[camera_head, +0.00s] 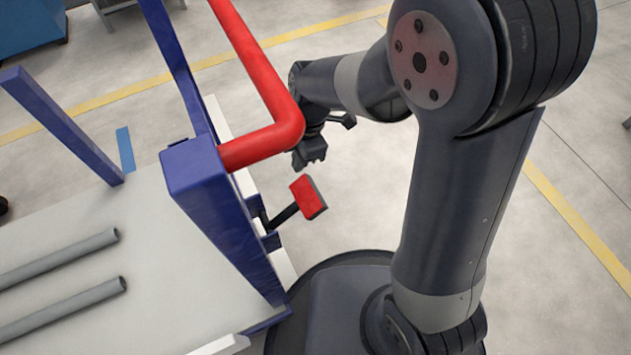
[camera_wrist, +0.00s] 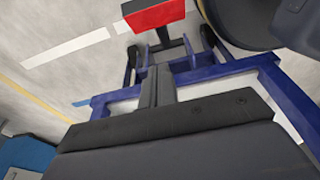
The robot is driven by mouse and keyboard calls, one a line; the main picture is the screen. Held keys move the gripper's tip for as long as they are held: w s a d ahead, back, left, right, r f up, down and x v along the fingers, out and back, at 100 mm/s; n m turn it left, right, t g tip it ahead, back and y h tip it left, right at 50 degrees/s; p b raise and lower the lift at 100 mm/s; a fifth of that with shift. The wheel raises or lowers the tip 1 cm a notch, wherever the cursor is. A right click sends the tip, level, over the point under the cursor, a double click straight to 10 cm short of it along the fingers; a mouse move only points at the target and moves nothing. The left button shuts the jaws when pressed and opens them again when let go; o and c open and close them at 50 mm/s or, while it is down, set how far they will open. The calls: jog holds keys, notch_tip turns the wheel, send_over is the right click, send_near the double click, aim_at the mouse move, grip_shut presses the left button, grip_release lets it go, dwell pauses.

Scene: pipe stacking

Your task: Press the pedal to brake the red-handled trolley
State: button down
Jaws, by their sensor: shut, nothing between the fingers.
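The red pedal (camera_head: 309,197) sticks out on a black lever from the near end of the trolley, low beside its blue post. It also shows at the top of the wrist view (camera_wrist: 153,14). The trolley has a blue frame (camera_head: 215,200) and a thick red handle (camera_head: 272,130). My gripper (camera_head: 312,158) is shut and empty, above and a little behind the pedal in the head view, apart from it. In the wrist view my gripper's dark fingers (camera_wrist: 158,88) point toward the pedal, with a gap between.
Two grey pipes (camera_head: 70,255) lie on the trolley's pale deck (camera_head: 140,215). The red handle passes close to my wrist. Open grey floor (camera_head: 365,190) with yellow lines lies right of the pedal. A blue cabinet (camera_head: 30,25) stands at the back left.

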dwell(0.4)
jog(key=b, duration=0.5)
send_over(301, 197)
jog(key=a, duration=0.1)
jog(key=f, duration=0.6)
jog(key=s+f, duration=0.1)
jog(key=f, duration=0.3)
jog(key=shift+a+f, duration=0.1)
jog(key=shift+a, duration=0.1)
jog(key=shift+w+d+f+b, duration=0.2)
jog(key=shift+w+d+f, duration=0.1)
jog(key=shift+f, duration=0.2)
jog(key=shift+w+d+f+b, duration=0.15)
jog(key=shift+d+f, duration=0.1)
jog(key=shift+f, duration=0.25)
jog(key=shift+w+d+f, duration=0.2)
jog(key=shift+d+f, duration=0.2)
jog(key=shift+f, duration=0.1)
jog(key=shift+w, duration=0.1)
